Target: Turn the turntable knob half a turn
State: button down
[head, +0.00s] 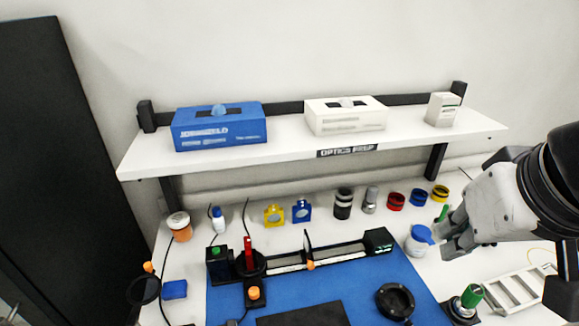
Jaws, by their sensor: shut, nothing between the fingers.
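A round black turntable (250,264) sits on the left part of the bench assembly, with a red upright piece (248,250) on it. An orange knob (254,293) stands on a black arm just in front of it; this looks like the turntable knob, but no label shows. My gripper (446,240) is at the right of the picture, well to the right of that knob and apart from it. Its fingers are shut and empty, beside the blue lid of a white jar (416,246). I cannot tell whether they touch the lid.
A blue mat (350,285) lies under the assembly, with a rail (330,254) and a black ring (395,301). A green-topped part (472,295) and a white rack (515,297) stand at the right. A shelf (290,150) with boxes overhangs the back. Several small optics line the wall.

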aim_at(253, 291)
jog(key=u, duration=0.95)
jog(key=k+l+u, duration=0.1)
jog(key=k+l, duration=0.15)
jog(key=k, duration=0.1)
